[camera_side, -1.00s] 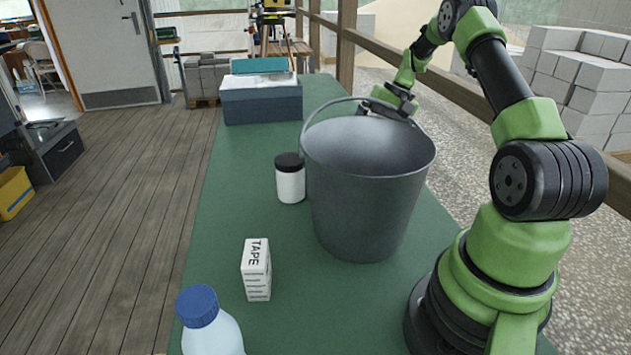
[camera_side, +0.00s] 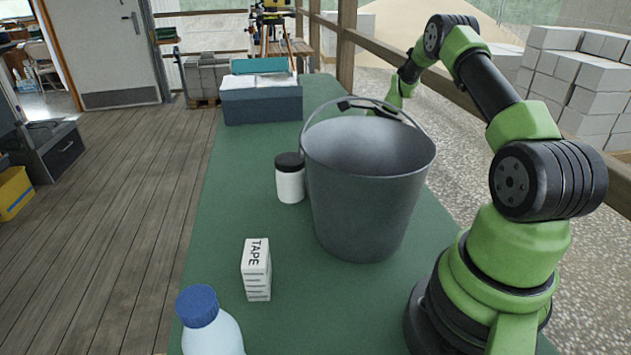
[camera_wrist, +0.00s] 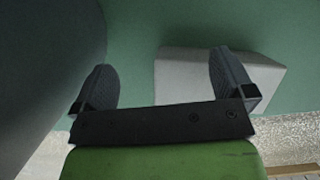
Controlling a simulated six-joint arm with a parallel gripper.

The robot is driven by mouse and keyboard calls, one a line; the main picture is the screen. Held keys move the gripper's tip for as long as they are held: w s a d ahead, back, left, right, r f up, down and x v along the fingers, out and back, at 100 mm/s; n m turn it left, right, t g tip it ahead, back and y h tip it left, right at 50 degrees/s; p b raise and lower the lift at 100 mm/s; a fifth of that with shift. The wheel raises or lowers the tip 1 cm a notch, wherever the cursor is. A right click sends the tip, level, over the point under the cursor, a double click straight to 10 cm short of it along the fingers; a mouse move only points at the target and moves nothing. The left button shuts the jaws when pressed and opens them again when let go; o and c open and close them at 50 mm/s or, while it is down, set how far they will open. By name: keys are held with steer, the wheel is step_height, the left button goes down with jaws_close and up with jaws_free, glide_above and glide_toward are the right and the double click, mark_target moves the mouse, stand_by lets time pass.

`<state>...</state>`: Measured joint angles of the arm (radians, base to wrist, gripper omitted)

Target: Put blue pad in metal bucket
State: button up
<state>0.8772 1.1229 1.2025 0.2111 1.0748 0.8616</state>
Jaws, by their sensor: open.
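The grey metal bucket (camera_side: 365,200) stands upright on the green table with its handle raised at the back. Its dark curved side also fills the left of the wrist view (camera_wrist: 40,60). My gripper (camera_side: 358,104) is low behind the bucket, mostly hidden by the rim. In the wrist view my gripper (camera_wrist: 163,72) is open, its two dark fingers apart. A pale grey block (camera_wrist: 185,75) lies under the gap and the right finger; nothing is clearly held. I cannot make out a blue pad for certain in either view.
A white jar with a black lid (camera_side: 290,180) stands left of the bucket. A TAPE box (camera_side: 256,270) and a blue-capped bottle (camera_side: 208,325) are at the front. A blue-grey box (camera_side: 262,103) sits at the far end.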

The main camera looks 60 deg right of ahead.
steer(key=w+a, duration=0.6)
steer(key=shift+w+a, duration=0.3)
steer(key=x, duration=0.5)
steer(key=shift+w+a, duration=0.1)
steer(key=shift+a, duration=0.05)
steer(key=c, duration=1.1)
steer(key=shift+r, duration=0.1)
